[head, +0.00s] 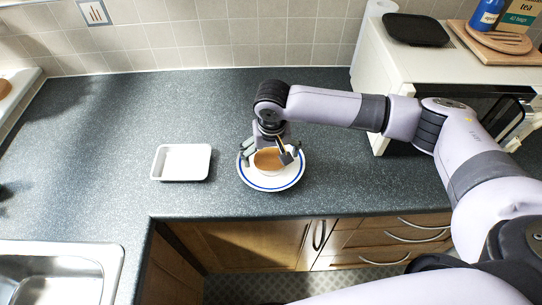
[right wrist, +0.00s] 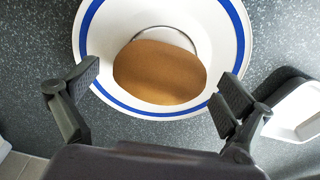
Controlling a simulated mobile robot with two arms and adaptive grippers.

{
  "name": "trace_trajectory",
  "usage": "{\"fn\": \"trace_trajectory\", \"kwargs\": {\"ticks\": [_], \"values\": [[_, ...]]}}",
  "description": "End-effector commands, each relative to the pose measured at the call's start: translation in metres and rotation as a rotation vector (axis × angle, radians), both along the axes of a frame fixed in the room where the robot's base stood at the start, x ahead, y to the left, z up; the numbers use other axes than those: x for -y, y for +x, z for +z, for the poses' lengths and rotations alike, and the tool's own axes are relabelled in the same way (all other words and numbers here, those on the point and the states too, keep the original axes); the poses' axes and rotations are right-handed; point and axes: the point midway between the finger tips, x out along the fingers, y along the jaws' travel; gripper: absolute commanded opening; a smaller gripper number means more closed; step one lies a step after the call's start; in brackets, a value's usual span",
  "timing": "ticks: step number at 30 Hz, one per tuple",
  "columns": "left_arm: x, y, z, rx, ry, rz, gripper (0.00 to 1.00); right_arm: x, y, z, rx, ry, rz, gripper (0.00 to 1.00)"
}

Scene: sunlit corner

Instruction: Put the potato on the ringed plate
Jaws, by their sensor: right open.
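The potato (right wrist: 160,72) is brown and rounded. It lies on the white plate with a blue ring (right wrist: 110,28), near its middle. In the head view the potato (head: 268,160) shows between the fingers of my right gripper (head: 270,158), with the ringed plate (head: 271,183) below on the dark counter. In the right wrist view my right gripper (right wrist: 158,95) is open, with one finger on each side of the potato and gaps between them. My left gripper is not in view.
A white rectangular tray (head: 181,163) sits on the counter left of the plate. A metal sink (head: 60,270) is at the front left. A microwave (head: 480,108) stands at the right behind my right arm. The back left of the counter is clear.

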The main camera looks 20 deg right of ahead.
Motion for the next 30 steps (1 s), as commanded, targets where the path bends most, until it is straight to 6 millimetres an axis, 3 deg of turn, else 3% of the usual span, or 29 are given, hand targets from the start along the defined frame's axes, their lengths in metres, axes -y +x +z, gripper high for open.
{"fn": "trace_trajectory", "kwargs": {"ticks": [15, 21, 30], "values": [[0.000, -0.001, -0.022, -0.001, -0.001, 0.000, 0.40, -0.003, -0.011, 0.097, 0.002, 0.003, 0.000, 0.98], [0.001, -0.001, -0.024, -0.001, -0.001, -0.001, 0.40, -0.003, -0.013, 0.112, 0.000, 0.001, -0.001, 0.98], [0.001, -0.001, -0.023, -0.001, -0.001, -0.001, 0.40, -0.003, -0.013, 0.114, -0.001, 0.001, -0.001, 0.98]]}}
